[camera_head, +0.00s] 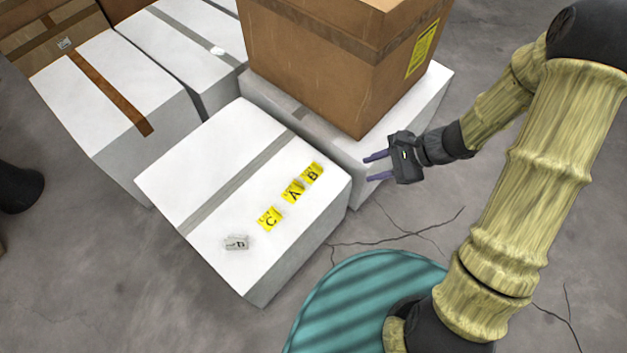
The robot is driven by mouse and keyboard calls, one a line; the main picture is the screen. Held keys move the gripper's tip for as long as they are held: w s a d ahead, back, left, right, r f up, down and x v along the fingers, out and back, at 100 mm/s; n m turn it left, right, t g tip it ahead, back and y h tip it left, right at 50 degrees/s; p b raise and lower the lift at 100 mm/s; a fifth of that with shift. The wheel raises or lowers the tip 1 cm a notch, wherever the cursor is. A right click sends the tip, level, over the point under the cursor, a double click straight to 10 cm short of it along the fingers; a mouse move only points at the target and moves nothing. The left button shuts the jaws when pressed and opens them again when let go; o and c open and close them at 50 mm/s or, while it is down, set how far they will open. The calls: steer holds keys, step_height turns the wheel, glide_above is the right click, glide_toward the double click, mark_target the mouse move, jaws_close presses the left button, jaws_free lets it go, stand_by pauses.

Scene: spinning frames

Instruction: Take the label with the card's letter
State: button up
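Three yellow labels lie in a slanting row on top of the front white box (205,178). The label with C (270,219) is nearest the front, the label with A (293,191) is in the middle, and the label with B (312,174) is at the right end. A small whitish card (236,242) lies left of the C label; it bears a dark letter that is too small and tilted to read surely. My gripper (367,168) is to the right of the box, apart from the labels. Its two fingers are spread, point left, and hold nothing.
A large brown carton (310,70) on a white box (425,90) stands behind the labels, close to my gripper. More white boxes (100,100) stand at the left. The cracked grey floor (400,225) is bare at the right of the front box.

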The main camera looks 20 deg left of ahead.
steer(key=w+a+f+m+t+y+b, duration=0.1)
steer(key=w+f+m+t+b, duration=0.1)
steer(key=f+b, duration=0.3)
steer(key=w+a+f+m+t+y+b, duration=0.1)
steer(key=w+f+m+b, duration=0.4)
steer(key=f, duration=0.8)
steer(key=w+a+f+m+t+y+b, duration=0.1)
steer(key=w+a+f+m+t+b, duration=0.1)
steer(key=f+b, duration=0.4)
step_height(320, 180, down, 3)
steer(key=shift+w+f+m+t+y, duration=0.1)
steer(key=shift+w+m+t+y, duration=0.2)
steer(key=shift+w+m+t, duration=0.6)
steer(key=shift+s+a, duration=0.1)
steer(key=shift+a, duration=0.1)
steer(key=b, duration=0.4)
glide_toward(312, 172)
steer(key=w, duration=0.1)
steer(key=w+a, duration=0.1)
steer(key=w, duration=0.1)
steer(key=w+a, duration=0.1)
steer(key=shift+w+a+r, duration=0.2)
steer(key=shift+w+r, duration=0.05)
steer(key=shift+r, duration=0.05)
steer(key=shift+w+a, duration=0.15)
steer(key=shift+a, duration=0.05)
